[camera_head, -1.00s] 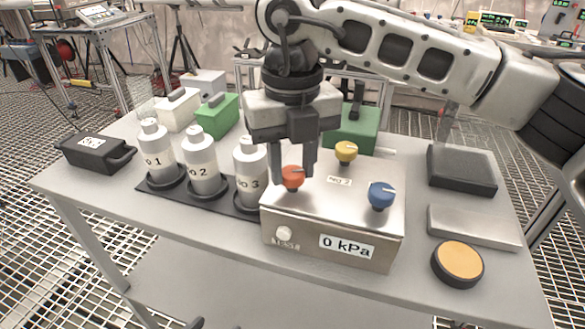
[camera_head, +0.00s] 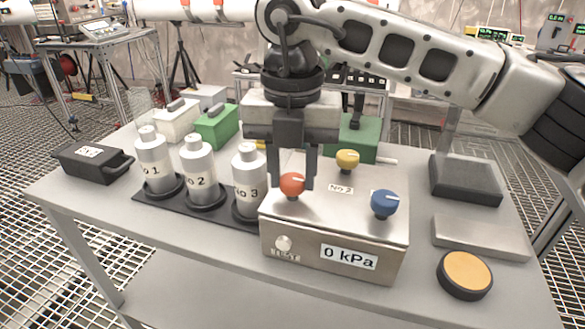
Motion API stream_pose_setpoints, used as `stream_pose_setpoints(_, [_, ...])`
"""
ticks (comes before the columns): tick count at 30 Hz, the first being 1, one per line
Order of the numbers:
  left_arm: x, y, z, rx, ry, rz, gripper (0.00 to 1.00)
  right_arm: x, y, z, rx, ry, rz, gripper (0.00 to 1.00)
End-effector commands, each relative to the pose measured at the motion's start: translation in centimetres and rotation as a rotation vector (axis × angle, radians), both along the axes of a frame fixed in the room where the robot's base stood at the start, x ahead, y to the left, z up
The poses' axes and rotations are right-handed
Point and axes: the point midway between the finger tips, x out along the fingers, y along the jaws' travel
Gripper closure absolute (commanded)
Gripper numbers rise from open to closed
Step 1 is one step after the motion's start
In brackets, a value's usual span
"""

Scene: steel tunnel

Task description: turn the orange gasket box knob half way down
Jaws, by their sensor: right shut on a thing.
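The gasket box (camera_head: 332,262) is a metal box on the table with a "0 kPa" display on its front. The orange knob (camera_head: 291,185) stands at the left of its top, with a small pale mark toward its right side. My right gripper (camera_head: 291,177) points down from above, one finger on each side of the orange knob, shut on it. The fingers hide the knob's sides. A yellow knob (camera_head: 347,160) is at the back of the top and a blue knob (camera_head: 384,203) at the right. My left gripper is not in view.
Several white bottles, such as No 3 (camera_head: 249,172), stand on a black mat close left of the box. A black case (camera_head: 93,163) lies farther left. A yellow-topped round button (camera_head: 465,272) and a grey slab (camera_head: 481,238) lie to the right.

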Motion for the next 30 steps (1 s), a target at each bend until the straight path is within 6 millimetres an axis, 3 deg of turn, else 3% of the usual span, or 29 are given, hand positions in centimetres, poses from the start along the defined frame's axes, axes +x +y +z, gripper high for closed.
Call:
stream_pose_setpoints(7, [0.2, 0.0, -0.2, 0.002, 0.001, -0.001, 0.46, 0.1, 0.0, 0.2, 0.002, -0.006, -0.002, 0.91])
stream_pose_setpoints(8, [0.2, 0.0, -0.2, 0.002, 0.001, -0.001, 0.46, 0.1, 0.0, 0.2, 0.002, -0.006, -0.002, 0.65])
stream_pose_setpoints(10, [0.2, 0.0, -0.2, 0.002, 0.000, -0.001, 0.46, 0.1, 0.0, 0.2, 0.002, -0.005, -0.001, 0.46])
stream_pose_setpoints(22, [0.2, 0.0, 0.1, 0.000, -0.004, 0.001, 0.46, 0.1, 0.0, 0.9, 0.002, -0.004, 0.000, 0.46])
stream_pose_setpoints(26, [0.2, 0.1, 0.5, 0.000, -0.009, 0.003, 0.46, 0.1, 0.0, 3.0, 0.002, -0.005, 0.000, 0.46])
stream_pose_setpoints(30, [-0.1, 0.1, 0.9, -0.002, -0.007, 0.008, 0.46, 0.1, 0.1, 6.4, 0.003, -0.007, -0.001, 0.46])
